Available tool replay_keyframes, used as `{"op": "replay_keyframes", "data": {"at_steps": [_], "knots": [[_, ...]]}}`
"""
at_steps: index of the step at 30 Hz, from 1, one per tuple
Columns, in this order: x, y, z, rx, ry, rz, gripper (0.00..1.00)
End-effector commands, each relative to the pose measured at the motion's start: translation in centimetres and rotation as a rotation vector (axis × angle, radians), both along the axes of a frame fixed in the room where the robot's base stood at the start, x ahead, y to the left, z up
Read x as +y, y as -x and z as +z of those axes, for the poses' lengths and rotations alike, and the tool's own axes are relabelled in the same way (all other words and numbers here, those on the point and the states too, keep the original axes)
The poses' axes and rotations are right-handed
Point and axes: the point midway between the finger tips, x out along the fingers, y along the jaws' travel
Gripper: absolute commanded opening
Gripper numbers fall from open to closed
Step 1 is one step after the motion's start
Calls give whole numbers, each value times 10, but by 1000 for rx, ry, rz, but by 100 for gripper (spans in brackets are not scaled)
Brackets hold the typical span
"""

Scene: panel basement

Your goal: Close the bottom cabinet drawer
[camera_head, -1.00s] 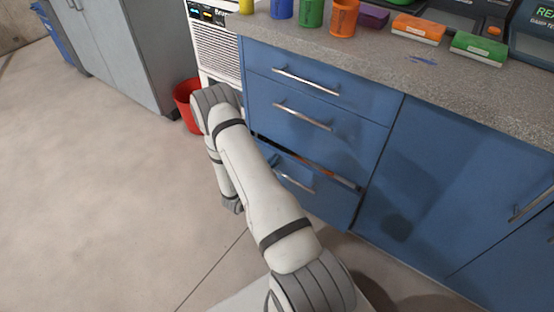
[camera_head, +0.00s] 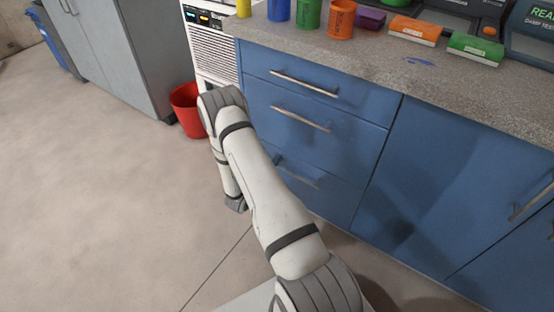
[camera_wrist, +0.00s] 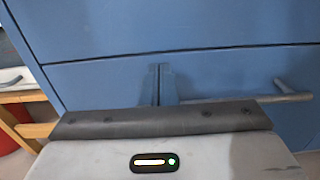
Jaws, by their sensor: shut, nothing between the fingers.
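The blue bottom cabinet drawer (camera_head: 335,198) looks flush with the cabinet front in the head view, with only a thin seam above it. Its metal bar handle (camera_head: 299,177) is partly hidden by my arm. In the wrist view the drawer front (camera_wrist: 230,75) fills the middle, with a narrow dark seam along its top. The handle (camera_wrist: 295,92) runs to the right there. My gripper (camera_wrist: 160,68) is shut and empty, its fingertips at the drawer front just left of the handle's visible part. Whether they touch it I cannot tell. My arm hides most of the gripper in the head view.
Two blue drawers (camera_head: 325,92) above are shut. A blue cabinet door (camera_head: 440,190) is to the right. A red bin (camera_head: 188,110) stands left beside a white vented unit (camera_head: 214,58). The counter (camera_head: 390,75) holds several coloured cups and boxes. Floor at left is clear.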

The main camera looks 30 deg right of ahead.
Motion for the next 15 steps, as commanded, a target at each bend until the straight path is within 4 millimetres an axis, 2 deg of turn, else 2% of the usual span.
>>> {"op": "replay_keyframes", "data": {"at_steps": [1, 6, 9, 15], "knots": [[14, 2, -1, 5, 1, 10, 0], [55, 20, 2, 9, 2, 18, 0], [74, 30, 1, 10, 2, 17, 0], [100, 44, -1, 10, 2, 12, 0]]}}
